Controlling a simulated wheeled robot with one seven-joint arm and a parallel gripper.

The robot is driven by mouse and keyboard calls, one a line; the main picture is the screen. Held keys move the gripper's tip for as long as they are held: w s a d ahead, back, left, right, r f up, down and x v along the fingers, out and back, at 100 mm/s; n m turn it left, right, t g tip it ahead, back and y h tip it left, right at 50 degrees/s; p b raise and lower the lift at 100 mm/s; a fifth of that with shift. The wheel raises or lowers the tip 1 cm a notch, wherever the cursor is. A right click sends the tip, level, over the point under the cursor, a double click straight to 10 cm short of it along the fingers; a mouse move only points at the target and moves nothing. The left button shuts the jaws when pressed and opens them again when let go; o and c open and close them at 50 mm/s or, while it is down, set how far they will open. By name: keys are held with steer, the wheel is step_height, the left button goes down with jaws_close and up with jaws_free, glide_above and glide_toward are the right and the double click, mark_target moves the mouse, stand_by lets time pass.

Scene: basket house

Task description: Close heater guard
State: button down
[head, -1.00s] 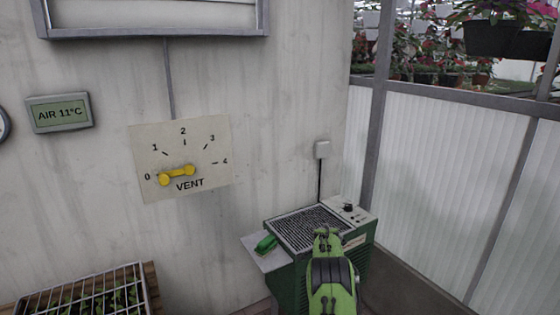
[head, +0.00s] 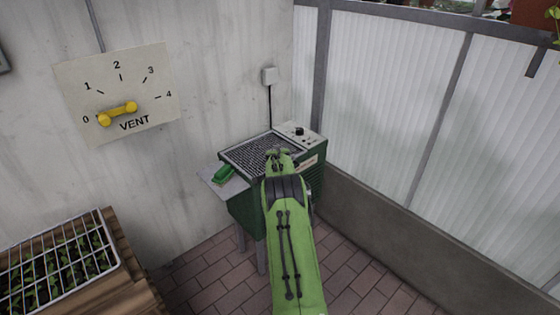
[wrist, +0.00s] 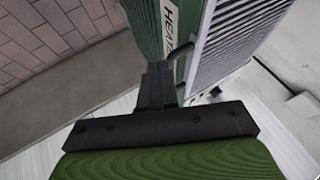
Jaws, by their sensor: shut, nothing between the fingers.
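The green heater (head: 243,207) stands against the wall, with a grey slatted guard (head: 246,153) across its top. In the wrist view the guard (wrist: 232,45) fills the upper right, beside the green front with its partly visible "HEAT" label (wrist: 173,18). A thin curved handle (wrist: 185,50) shows at the guard's edge. My gripper (wrist: 160,80) is shut and empty, its dark fingers in front of the heater's front near the handle; I cannot tell if they touch it. I cannot tell whether the guard is fully down.
A side shelf (head: 222,187) holds a green object (head: 224,173). A control panel (head: 299,133) is at the heater's back right. A vent dial (head: 117,95) is on the wall. A caged plant tray (head: 106,228) sits at lower left. Brick floor (head: 205,268) is open between.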

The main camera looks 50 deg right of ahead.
steer(key=s+a+r+p, duration=0.1)
steer(key=s+a+r, duration=0.4)
steer(key=s, duration=0.3)
steer(key=shift+s+a+r, duration=0.15)
steer(key=shift+a+r, duration=0.2)
steer(key=shift+r, duration=0.05)
steer(key=s+a+r+n+t+y, duration=0.15)
steer(key=a+r+n, duration=0.35)
steer(key=a+r, duration=0.6)
steer(key=s+a+r+n+y, duration=0.3)
steer(key=a+r, duration=0.5)
steer(key=a, duration=0.8)
steer(key=s+a+n+y, duration=0.1)
steer(key=s+a+n, duration=0.5)
steer(key=s+a, duration=0.3)
steer(key=s+a+n, duration=0.5)
steer(key=s+a, duration=0.1)
steer(key=s, duration=0.5)
step_height(320, 180, up, 12)
steer(key=p, duration=1.2)
steer(key=shift+r+p, duration=0.15)
steer(key=shift+p, duration=0.25)
